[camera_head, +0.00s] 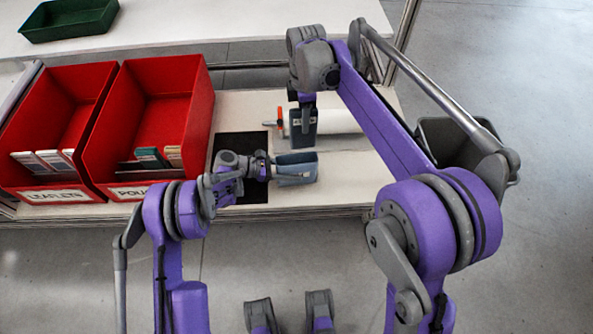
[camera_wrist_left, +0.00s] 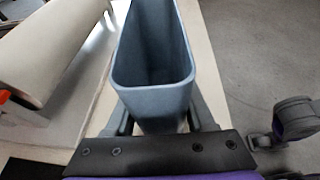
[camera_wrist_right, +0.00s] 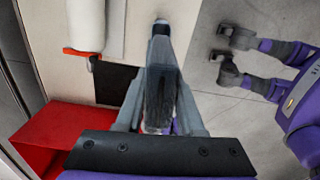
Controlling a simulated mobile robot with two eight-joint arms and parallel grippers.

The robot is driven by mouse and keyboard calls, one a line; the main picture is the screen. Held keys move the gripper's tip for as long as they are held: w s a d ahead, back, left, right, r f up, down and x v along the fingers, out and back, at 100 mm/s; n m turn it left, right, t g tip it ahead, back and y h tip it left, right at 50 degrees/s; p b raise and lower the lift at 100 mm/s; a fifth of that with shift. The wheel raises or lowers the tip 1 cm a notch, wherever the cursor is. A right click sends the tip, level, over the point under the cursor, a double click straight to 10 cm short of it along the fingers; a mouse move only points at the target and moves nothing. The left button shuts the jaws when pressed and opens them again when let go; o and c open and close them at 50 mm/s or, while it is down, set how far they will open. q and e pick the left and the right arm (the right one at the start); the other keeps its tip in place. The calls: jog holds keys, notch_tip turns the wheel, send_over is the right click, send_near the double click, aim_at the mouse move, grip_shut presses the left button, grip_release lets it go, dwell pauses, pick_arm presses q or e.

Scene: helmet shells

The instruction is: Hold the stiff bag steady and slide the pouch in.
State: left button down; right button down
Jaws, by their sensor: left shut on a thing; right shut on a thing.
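The stiff bag (camera_head: 296,175) is a blue-grey open box shape above the bench front. My left gripper (camera_head: 274,168) is shut on it from the left. In the left wrist view the bag (camera_wrist_left: 155,60) has its mouth open, and no pouch shows inside. The dark blue-grey pouch (camera_head: 303,123) hangs upright below my right gripper (camera_head: 304,100), which is shut on its upper part. In the head view the pouch is just behind the bag, apart from its mouth. In the right wrist view the pouch (camera_wrist_right: 160,95) sits between the fingers.
A white roll (camera_head: 338,121) with a red-orange end piece lies behind the pouch. A black mat (camera_head: 229,148) lies on the bench. Two red bins (camera_head: 160,110) with cards stand at left. A green tray (camera_head: 68,18) is at the back, a dark bin (camera_head: 465,150) at right.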

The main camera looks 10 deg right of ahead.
jog(key=shift+f, duration=0.1)
notch_tip(320, 180, down, 15)
dwell(3.2)
jog(key=shift+c, duration=2.2)
grip_release()
notch_tip(320, 180, up, 12)
jog(key=shift+r, duration=0.1)
